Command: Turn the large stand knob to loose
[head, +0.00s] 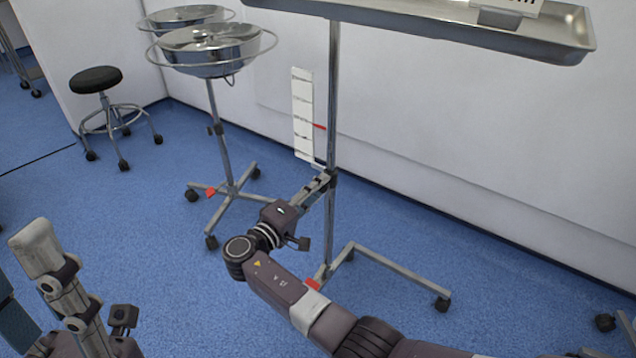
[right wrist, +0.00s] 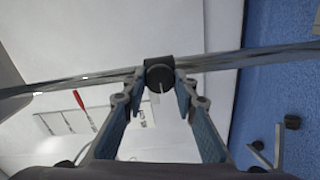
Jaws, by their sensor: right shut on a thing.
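The stand's large knob (right wrist: 160,78) is round and black with a pale line on its face, on a dark collar around the steel pole (head: 332,90). My right gripper (right wrist: 161,88) has its fingers on both sides of the knob and is shut on it. In the head view my right gripper (head: 322,184) reaches the pole at the dark collar (head: 332,180), and its fingers hide most of the knob. My left gripper (head: 42,250) is at the lower left, far from the stand; its jaw opening cannot be made out.
A steel tray (head: 420,16) tops the pole. A white scale strip (head: 302,115) with a red pointer (head: 319,127) stands beside it. The stand's wheeled base (head: 395,286) is below. A basin stand (head: 212,58) and black stool (head: 96,80) are left. Blue floor between is clear.

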